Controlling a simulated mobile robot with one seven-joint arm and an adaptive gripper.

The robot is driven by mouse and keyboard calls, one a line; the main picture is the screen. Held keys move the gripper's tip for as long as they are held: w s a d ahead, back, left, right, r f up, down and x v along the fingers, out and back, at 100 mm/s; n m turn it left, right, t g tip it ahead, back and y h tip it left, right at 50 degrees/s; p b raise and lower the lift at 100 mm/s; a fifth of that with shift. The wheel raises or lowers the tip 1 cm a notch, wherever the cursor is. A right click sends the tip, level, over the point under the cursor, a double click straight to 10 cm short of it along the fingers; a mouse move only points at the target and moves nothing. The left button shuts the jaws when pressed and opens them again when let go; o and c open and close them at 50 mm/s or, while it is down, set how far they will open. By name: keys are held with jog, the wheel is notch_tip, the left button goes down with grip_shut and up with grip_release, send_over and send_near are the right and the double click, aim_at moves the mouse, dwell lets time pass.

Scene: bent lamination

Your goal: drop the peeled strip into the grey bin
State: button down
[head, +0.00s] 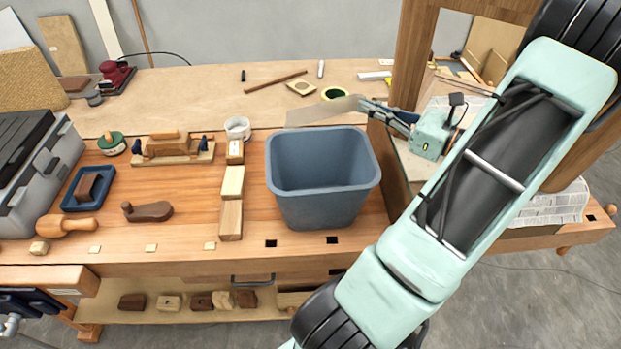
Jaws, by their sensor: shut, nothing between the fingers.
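The grey bin (322,205) is a blue-grey, open-topped tub on the front middle of the workbench. A thin, pale brown strip (318,111) shows just behind the bin's far rim, stretching left from my gripper's tips. Its right end meets the fingertips in the picture. I cannot tell whether it lies on the bench or hangs above it. My gripper (366,104) is shut, beyond the bin's far right corner, with its fingers pointing left. The visible inside of the bin looks empty; its floor is partly hidden by the near wall.
A wooden post (411,60) stands close to my gripper. Wooden blocks (232,183) and a white cup (237,128) are left of the bin.

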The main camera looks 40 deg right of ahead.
notch_tip(320, 180, down, 6)
jog(key=b, duration=0.4)
jog(key=shift+s+r+b, duration=0.1)
jog(key=shift+r+b, duration=0.05)
jog(key=shift+b, duration=0.15)
jog(key=c, duration=2.1)
grip_release()
jog(key=v, duration=1.2)
jog(key=shift+a, duration=0.1)
